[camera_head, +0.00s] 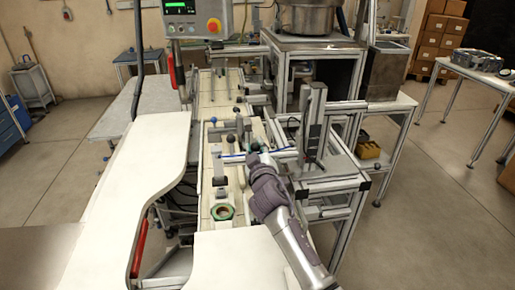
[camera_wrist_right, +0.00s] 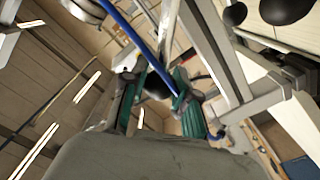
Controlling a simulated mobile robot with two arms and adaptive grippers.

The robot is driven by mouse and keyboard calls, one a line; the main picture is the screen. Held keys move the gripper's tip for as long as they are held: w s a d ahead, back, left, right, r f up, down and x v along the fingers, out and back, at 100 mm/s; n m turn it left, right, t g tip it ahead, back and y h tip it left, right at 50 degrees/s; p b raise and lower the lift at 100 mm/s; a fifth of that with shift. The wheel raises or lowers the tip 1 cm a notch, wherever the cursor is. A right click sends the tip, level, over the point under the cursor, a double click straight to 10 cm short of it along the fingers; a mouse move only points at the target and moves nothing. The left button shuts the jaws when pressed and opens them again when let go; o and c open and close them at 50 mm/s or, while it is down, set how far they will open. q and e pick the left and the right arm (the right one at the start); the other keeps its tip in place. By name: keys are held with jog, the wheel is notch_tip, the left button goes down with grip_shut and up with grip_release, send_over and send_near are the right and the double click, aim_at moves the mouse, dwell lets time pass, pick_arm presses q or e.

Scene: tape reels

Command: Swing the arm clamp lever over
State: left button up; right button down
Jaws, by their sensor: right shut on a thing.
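My right gripper (camera_head: 255,147) reaches in from the lower right, over the narrow conveyor line beside the grey upright stand (camera_head: 314,125). In the right wrist view its green-padded fingers (camera_wrist_right: 156,100) are closed around a dark, rounded piece, which I take to be the clamp lever's knob (camera_wrist_right: 156,84). The lever is mostly hidden by the fingers. A grey horizontal arm (camera_head: 287,157) reaches left from the stand. My left gripper is not in view.
A green-edged tape reel (camera_head: 222,211) lies on the near end of the line. Several knobbed fixtures stand along it. A white curved table (camera_head: 125,205) is at the left. A control box (camera_head: 196,20) hangs at the back. Open floor lies at the right.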

dwell(0.3)
jog(key=c, duration=0.9)
grip_release()
jog(key=shift+o, duration=0.2)
jog(key=s+d, duration=0.2)
jog(key=s, duration=0.9)
jog(key=shift+s+d, duration=0.15)
jog(key=shift+s, duration=0.25)
